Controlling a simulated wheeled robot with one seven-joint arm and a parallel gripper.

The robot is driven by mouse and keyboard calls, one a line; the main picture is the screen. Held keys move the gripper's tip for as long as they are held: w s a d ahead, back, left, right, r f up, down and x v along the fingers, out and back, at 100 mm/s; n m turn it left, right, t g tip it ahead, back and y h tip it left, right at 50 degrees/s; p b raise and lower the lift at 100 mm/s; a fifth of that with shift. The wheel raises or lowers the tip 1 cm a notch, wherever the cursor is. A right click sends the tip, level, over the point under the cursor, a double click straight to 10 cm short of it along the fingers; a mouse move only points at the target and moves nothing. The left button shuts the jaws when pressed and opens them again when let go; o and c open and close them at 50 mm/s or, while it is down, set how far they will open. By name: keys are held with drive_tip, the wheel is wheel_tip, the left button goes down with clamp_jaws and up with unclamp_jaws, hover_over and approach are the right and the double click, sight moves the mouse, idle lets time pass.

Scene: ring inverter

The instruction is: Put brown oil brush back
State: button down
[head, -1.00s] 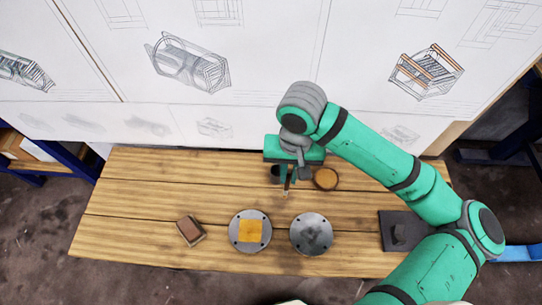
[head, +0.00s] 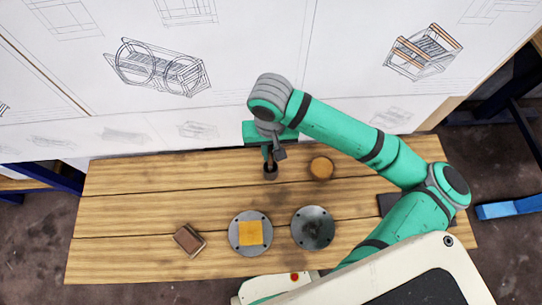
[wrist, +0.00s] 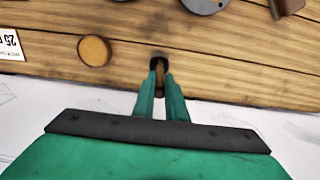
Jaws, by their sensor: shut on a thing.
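My gripper (head: 268,153) is at the back of the wooden table, over a small dark cup (head: 270,172). It is shut on the brown oil brush (wrist: 159,78), whose brown handle shows between the green fingers in the wrist view. The brush points down, and its lower end is at the cup's mouth. The cup also shows in the wrist view (wrist: 158,62), just beyond the fingertips. I cannot tell how deep the brush reaches into the cup, as its bristles are hidden.
A round tan-topped container (head: 321,168) stands right of the cup. Nearer the front are a metal disc (head: 235,237) bearing an orange square, another metal disc (head: 313,228) with a dark patch, and a brown block (head: 189,240). A drawing-covered wall (head: 230,60) rises behind the table (head: 130,200).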

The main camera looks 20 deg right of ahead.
sight(271, 166)
drive_tip(key=shift+d+f, duration=0.1)
drive_tip(key=shift+f, duration=1.85)
drive_tip(key=c, duration=1.8)
unclamp_jaws()
wheel_tip(271, 166, up, 12)
drive_tip(key=shift+r, duration=0.15)
